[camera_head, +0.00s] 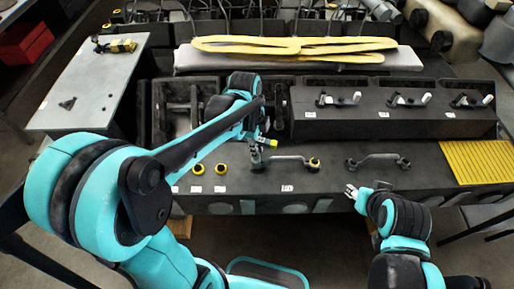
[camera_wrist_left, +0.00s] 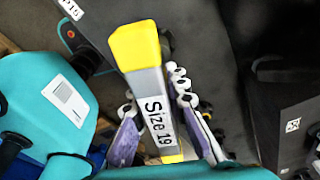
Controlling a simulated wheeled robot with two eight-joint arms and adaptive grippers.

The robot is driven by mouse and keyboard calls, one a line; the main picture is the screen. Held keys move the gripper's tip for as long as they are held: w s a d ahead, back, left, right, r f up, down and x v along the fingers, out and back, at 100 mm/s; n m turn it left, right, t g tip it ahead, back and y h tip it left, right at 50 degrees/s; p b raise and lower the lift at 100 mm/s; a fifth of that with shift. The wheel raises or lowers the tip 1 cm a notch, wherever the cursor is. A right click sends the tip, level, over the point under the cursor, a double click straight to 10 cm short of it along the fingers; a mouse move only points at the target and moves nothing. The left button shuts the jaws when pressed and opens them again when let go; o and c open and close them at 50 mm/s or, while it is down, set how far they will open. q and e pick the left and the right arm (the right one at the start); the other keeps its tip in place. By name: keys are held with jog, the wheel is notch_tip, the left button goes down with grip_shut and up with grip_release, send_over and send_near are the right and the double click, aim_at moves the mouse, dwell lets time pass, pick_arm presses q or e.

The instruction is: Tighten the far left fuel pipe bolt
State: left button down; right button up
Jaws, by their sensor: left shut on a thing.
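My left gripper (camera_wrist_left: 160,120) is shut on a yellow and grey tool (camera_wrist_left: 155,92) labelled "Size 19", its fingers on either side of the handle. I cannot tell whether the tool touches the bolt there. A yellow-ringed bolt (camera_head: 313,163) sits at that pipe's right end. A second fuel pipe (camera_head: 378,162) lies to the right. My right gripper (camera_head: 352,191) is in front of the block, apart from the pipes; its opening is unclear.
Two yellow-ringed fittings (camera_head: 210,169) sit on the dark engine block (camera_head: 340,185), left of the pipes. Several levers (camera_head: 340,100) line the raised housing behind. A grey side table (camera_head: 88,85) at left carries a yellow-black tool (camera_head: 116,46). A yellow grate (camera_head: 478,162) is at right.

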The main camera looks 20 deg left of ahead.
aim_at(259, 139)
pick_arm(q)
jog(key=shift+r+p, duration=1.25)
jog(key=shift+r, duration=0.45)
notch_tip(259, 139, up, 6)
jog(key=p, duration=0.5)
jog(key=shift+r, duration=0.1)
jog(key=s+d+p, duration=0.1)
jog(key=s+d, duration=0.1)
jog(key=s, duration=0.4)
jog(key=shift+s, duration=0.35)
